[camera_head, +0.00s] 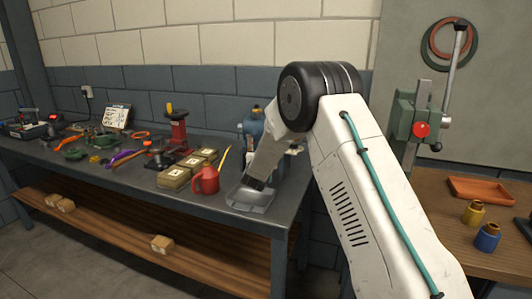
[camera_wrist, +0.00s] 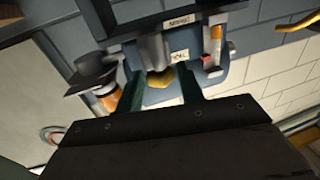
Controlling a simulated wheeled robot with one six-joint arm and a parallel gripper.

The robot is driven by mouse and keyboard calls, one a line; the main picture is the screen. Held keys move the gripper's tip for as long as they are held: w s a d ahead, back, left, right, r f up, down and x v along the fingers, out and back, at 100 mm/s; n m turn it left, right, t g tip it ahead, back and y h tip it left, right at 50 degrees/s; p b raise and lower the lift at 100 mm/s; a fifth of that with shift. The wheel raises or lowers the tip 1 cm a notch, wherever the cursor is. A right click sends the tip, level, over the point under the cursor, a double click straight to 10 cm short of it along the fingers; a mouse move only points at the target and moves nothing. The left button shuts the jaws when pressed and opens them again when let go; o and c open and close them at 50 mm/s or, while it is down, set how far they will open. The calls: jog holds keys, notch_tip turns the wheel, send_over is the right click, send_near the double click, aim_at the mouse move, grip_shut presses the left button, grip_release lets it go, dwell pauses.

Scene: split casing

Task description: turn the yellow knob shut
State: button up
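In the wrist view, the yellow knob (camera_wrist: 160,78) sits on a blue-grey device (camera_wrist: 165,22) with small white labels. My gripper (camera_wrist: 161,88) is open, with one dark green finger on each side of the knob in the picture. I cannot tell how deep the knob sits between the fingers or whether they touch it. In the head view, part of a blue device (camera_head: 252,124) shows behind my arm. The knob is hidden there, and I cannot make out the fingers.
In the wrist view, an orange and white cylinder (camera_wrist: 109,97) stands left of the fingers. In the head view, a red jug (camera_head: 206,181), a grey tray (camera_head: 250,200) and several boxes (camera_head: 174,177) are close on the bench. A green press (camera_head: 408,120) stands at right.

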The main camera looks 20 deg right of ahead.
jog(key=v, duration=0.8)
dwell(0.4)
